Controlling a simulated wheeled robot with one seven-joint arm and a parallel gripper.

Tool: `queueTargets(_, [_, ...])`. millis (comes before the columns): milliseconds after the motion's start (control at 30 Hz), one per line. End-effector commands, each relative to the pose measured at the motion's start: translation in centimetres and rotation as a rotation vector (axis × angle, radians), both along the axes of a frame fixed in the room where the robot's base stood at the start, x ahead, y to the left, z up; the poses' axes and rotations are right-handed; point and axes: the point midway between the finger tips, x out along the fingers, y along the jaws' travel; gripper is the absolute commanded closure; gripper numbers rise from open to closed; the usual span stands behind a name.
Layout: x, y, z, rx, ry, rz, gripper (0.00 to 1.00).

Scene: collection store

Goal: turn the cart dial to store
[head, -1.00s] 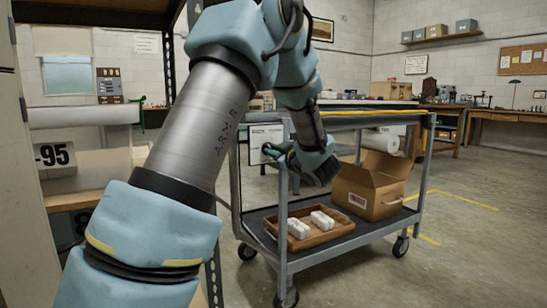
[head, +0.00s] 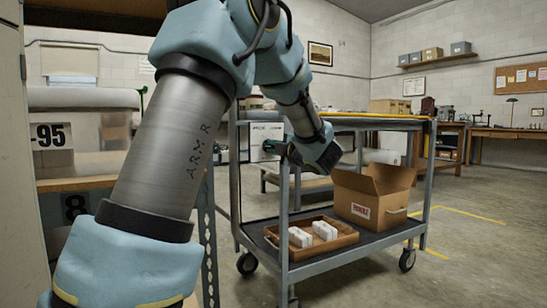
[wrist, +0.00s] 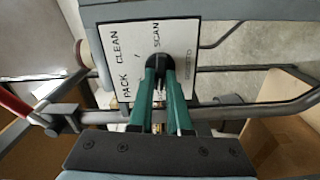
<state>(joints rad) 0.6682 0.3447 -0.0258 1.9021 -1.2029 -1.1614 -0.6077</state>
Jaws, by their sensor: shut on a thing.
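The cart dial is a black round knob (wrist: 158,61) on a square white plate (wrist: 186,36) in the wrist view. The plate reads PACK, CLEAN and SCAN, with a fourth word at the lower right too blurred to read surely. My gripper (wrist: 160,66) has its green fingers shut on the knob, which they partly hide. I cannot tell which word the dial points to. In the head view the plate (head: 262,133) is on the near end of the grey cart (head: 284,225), and my gripper (head: 272,148) is at it, with the knob hidden.
The cart's lower shelf holds a wooden tray (head: 340,243) with white boxes (head: 324,230) and an open cardboard box (head: 372,200). Shelving (head: 95,184) with a 95 label stands close on the left. The floor (head: 470,260) right of the cart is clear.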

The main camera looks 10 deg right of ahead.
Motion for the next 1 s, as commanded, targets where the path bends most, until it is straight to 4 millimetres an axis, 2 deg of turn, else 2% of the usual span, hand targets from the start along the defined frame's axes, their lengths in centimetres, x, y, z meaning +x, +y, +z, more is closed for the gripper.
queueTargets(33, [-0.05,-0.01,-0.46,-0.026,-0.007,0.0,1.0])
queueTargets(333, [-0.05,0.01,-0.31,-0.13,-0.042,0.0,1.0])
queueTargets(867, [-0.05,0.02,-0.24,-0.151,-0.049,0.001,1.0])
queueTargets(900, [-0.05,0.02,-0.24,-0.151,-0.049,0.001,0.82])
queueTargets(1000, [-0.04,0.02,-0.21,-0.15,-0.049,0.001,0.7])
